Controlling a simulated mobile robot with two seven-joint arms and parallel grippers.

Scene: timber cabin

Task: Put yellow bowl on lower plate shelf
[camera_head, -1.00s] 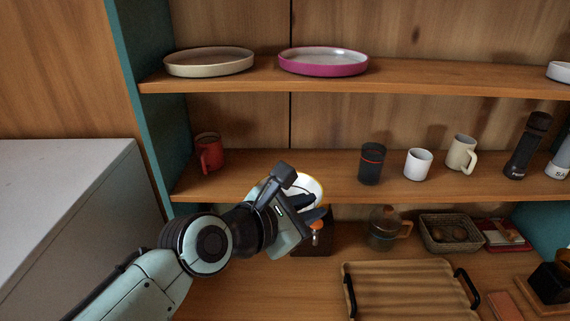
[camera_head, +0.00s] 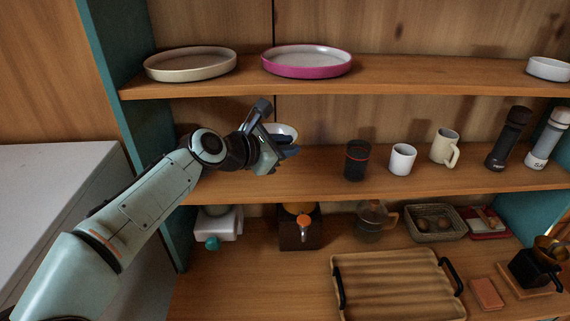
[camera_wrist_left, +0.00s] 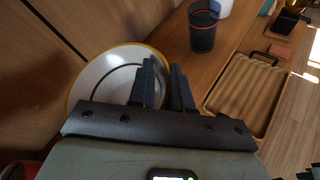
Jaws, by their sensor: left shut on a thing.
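The bowl (camera_head: 284,130) shows in the head view as a white shape with a thin yellow edge, partly hidden behind my left gripper (camera_head: 284,150). In the left wrist view the bowl (camera_wrist_left: 95,75) is white inside with a yellow rim and a dark ring, beside the fingers of my left gripper (camera_wrist_left: 165,80). This gripper is shut on the bowl and holds it tilted in the space over the middle shelf (camera_head: 310,183), left of the dark cup. I cannot tell whether the bowl touches the shelf. My right gripper is not in view.
The upper shelf (camera_head: 210,87) holds a cream plate (camera_head: 190,64) and a pink-rimmed plate (camera_head: 306,61). The middle shelf holds a dark cup (camera_head: 357,161), a white cup (camera_head: 402,159), a cream mug (camera_head: 445,147) and two shakers. A ridged tray (camera_head: 395,287) lies on the counter below.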

